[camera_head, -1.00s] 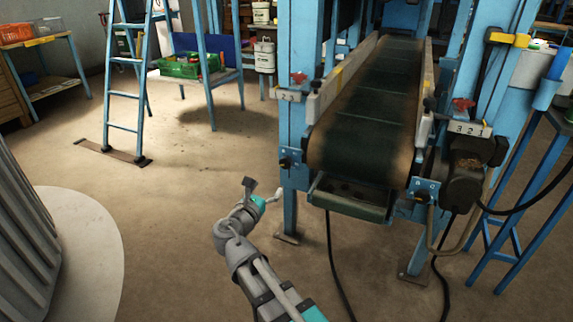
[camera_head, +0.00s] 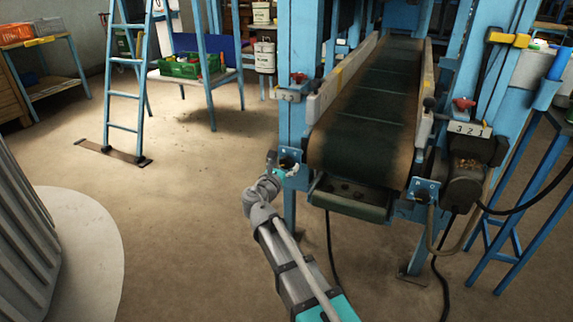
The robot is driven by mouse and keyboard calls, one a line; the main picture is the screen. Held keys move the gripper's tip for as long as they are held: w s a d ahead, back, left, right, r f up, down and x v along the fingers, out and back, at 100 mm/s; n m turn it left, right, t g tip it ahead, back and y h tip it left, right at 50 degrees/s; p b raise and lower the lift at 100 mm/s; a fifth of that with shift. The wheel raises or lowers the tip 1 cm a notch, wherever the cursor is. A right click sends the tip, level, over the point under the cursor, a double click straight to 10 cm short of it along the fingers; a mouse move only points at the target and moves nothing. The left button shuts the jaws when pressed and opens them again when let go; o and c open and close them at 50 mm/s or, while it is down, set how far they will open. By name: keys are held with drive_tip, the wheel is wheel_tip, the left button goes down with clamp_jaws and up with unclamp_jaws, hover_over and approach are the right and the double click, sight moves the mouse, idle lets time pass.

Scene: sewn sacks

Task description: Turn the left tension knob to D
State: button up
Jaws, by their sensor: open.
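The left tension knob (camera_head: 287,163) is a small dark knob on a blue plate, low on the left blue post at the conveyor's front end. A white letter shows on the plate, but it is too small to read surely. My gripper (camera_head: 283,165) is open at this knob, with one finger at its left and a pale fingertip at its lower right. I cannot tell whether the fingers touch it. The knob is partly hidden, and its pointing direction cannot be read.
A matching lettered plate with a dark knob (camera_head: 423,194) is on the right post. Red knobs (camera_head: 298,78) (camera_head: 462,104) with number plates sit higher. Cables hang at right.

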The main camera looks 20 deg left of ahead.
drive_tip(key=shift+w, duration=0.35)
drive_tip(key=c, duration=1.1)
drive_tip(key=shift+s+d, duration=0.1)
drive_tip(key=shift+d, duration=0.1)
drive_tip(key=shift+c, duration=0.3)
drive_tip(key=shift+a, duration=0.15)
